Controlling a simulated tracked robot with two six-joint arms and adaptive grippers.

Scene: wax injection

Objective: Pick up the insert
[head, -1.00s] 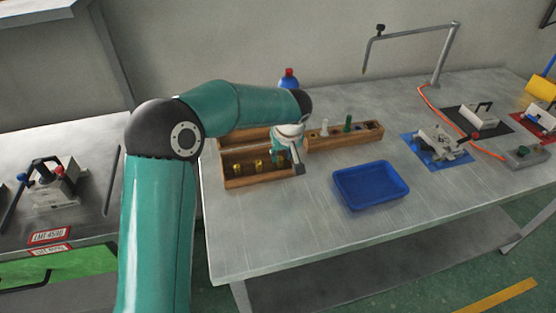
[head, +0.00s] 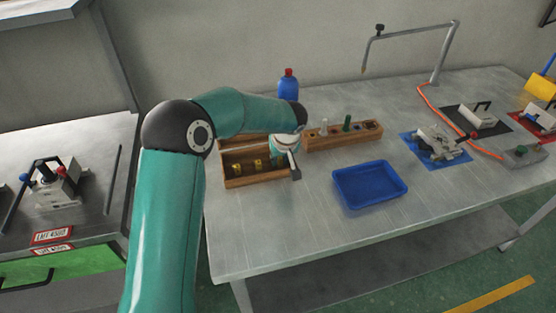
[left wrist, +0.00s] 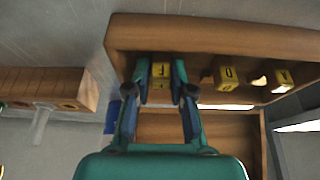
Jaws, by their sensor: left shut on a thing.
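A wooden box (head: 262,181) stands at the left of the table. Yellow inserts (head: 237,168) with dark letters sit in it. In the left wrist view the fingers of my left gripper (left wrist: 160,76) are shut on the sides of one yellow insert (left wrist: 161,71), at the wooden box (left wrist: 205,37). In the head view my left wrist is over the right end of the box, and the fingertips are hard to see. My right gripper is not in view.
A blue tray (head: 371,204) lies right of the box, with bare table around it. Behind are a wooden peg rack (head: 342,138) and a blue bottle (head: 288,88) with a red cap. A metal fixture (head: 437,142) sits on a blue mat farther right.

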